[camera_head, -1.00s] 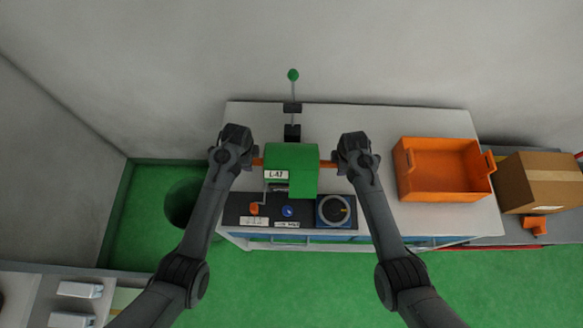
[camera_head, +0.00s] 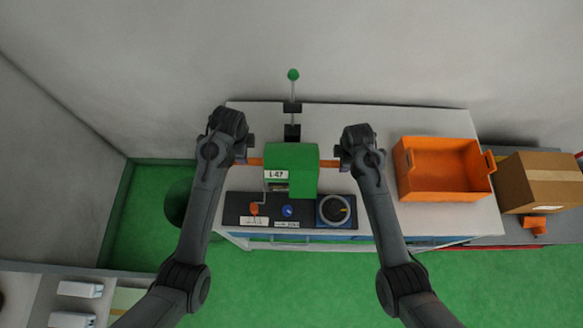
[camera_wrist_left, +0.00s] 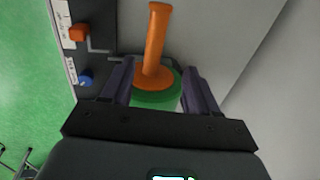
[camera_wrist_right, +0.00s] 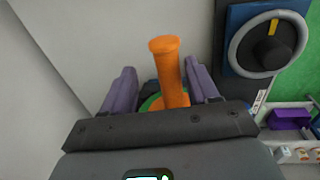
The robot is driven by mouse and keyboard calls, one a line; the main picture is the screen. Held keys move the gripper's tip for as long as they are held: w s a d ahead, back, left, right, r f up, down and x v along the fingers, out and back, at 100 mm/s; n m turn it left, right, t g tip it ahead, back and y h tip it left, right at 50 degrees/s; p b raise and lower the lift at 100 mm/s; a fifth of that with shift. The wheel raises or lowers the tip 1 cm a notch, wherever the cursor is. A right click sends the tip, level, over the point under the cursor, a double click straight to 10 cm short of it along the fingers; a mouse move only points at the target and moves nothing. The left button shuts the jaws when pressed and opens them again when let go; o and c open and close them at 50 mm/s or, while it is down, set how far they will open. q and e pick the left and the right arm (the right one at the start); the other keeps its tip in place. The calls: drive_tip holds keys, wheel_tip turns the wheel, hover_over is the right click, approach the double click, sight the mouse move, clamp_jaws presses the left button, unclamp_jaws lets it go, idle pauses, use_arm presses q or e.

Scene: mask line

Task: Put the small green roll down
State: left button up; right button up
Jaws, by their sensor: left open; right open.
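The green roll (camera_head: 292,168) with an "L-47" label lies level on the machine at the middle of the bench, an orange core end sticking out on each side. My left gripper (camera_head: 246,152) is open at the left core end (camera_head: 256,161). In the left wrist view, the orange core end (camera_wrist_left: 155,45) shows between the spread fingers, with a green rim (camera_wrist_left: 158,98) behind. My right gripper (camera_head: 341,160) is open at the right core end (camera_head: 328,163). The right wrist view also shows the orange core end (camera_wrist_right: 168,70) between spread fingers. Contact cannot be told.
A dark control panel (camera_head: 240,205) with an orange knob, blue button and round dial (camera_head: 335,210) sits in front. A green-topped lever (camera_head: 293,75) stands behind. An orange bin (camera_head: 440,185) and a cardboard box (camera_head: 540,180) are to the right.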

drive_tip(key=r, duration=0.4)
drive_tip(key=s+r, duration=0.1)
drive_tip(key=r, duration=0.2)
idle(0.3)
